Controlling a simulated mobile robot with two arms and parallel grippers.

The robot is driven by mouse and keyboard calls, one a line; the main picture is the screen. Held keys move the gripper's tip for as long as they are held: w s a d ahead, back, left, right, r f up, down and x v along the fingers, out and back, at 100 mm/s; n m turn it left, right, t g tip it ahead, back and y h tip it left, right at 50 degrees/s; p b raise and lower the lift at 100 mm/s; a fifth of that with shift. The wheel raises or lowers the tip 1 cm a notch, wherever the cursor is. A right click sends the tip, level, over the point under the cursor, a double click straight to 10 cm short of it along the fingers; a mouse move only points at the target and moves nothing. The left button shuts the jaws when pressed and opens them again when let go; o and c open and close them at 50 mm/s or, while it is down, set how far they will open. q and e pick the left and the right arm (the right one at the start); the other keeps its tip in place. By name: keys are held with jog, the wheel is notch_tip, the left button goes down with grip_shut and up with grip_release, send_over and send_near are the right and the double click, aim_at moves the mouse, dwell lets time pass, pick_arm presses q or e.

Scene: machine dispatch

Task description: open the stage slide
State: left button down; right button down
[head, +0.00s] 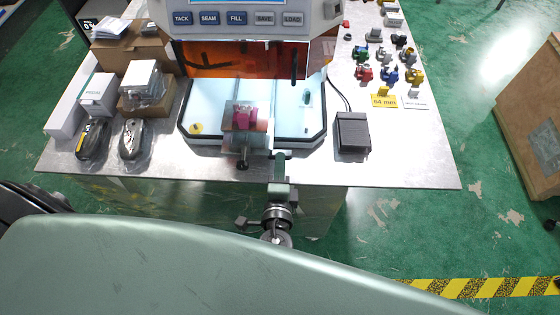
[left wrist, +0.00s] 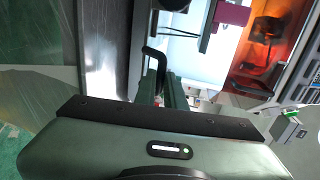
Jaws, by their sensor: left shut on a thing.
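The stage slide (head: 258,141) is a grey block at the front of the machine's pale, dark-rimmed bay (head: 205,118), with a magenta part (head: 244,118) on top. The magenta part also shows at the top of the left wrist view (left wrist: 232,14). My left gripper (head: 281,158) is at the bay's front edge, just right of the block. In the left wrist view a black bent handle (left wrist: 153,55) stands at the fingers, and my left gripper is shut on it. The fingers partly hide their contact. My right gripper is not in view.
The machine has an orange window (head: 235,60) and a button panel above the bay. Boxes and two bagged items stand at left. A black pedal (head: 352,133) and several coloured parts are at right. The table's front edge (head: 400,186) is clear at right.

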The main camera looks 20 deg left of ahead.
pick_arm(q)
jog(key=c, duration=1.5)
grip_release()
jog(key=b+v, duration=0.2)
jog(key=v, duration=0.5)
jog(key=shift+s+d, duration=0.2)
jog(key=shift+s, duration=0.15)
